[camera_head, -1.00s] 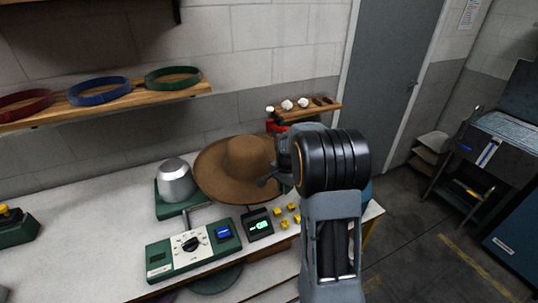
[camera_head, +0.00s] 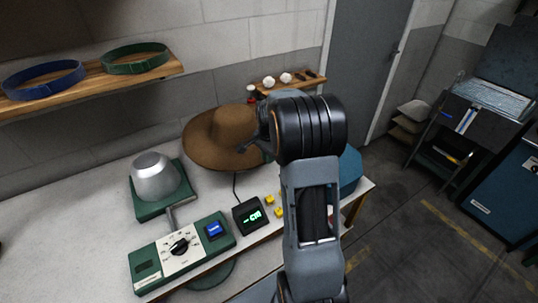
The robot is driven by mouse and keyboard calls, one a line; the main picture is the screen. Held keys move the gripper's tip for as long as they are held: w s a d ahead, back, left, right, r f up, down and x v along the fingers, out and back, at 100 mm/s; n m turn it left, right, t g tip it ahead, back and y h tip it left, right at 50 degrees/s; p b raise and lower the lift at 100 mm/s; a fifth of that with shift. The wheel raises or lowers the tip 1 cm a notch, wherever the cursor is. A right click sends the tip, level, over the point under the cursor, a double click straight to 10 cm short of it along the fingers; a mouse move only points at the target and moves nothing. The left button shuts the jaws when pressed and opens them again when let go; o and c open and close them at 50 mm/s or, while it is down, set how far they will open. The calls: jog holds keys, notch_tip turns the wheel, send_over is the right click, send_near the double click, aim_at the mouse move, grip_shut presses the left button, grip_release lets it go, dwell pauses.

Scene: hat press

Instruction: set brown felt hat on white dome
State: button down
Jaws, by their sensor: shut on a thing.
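The brown felt hat (camera_head: 222,133) is above the back of the white table, crown up and slightly tilted. My gripper (camera_head: 262,143) is at the right side of its brim and shut on it; the fingertips are partly hidden by my wrist. The pale grey-white dome (camera_head: 156,176) stands on a green base (camera_head: 148,208) to the left of the hat and nearer to me. The dome's top is bare, and a gap shows between it and the brim.
A green control panel (camera_head: 152,272) with a dial and a small display box (camera_head: 250,215) sit at the table's front. Yellow blocks (camera_head: 269,200) lie beside my arm. A shelf (camera_head: 95,88) with hatbands hangs at the back left. The table's left part is clear.

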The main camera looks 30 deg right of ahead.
jog(key=b, duration=0.8)
send_over(269, 186)
jog(key=shift+a+f, duration=0.1)
jog(key=shift+f, duration=5.5)
jog(key=shift+f+b, duration=0.4)
jog(key=shift+f, duration=0.45)
jog(key=c, duration=1.1)
grip_release()
jog(key=shift+r, duration=0.1)
notch_tip(269, 186, up, 14)
jog(key=shift+f, duration=0.15)
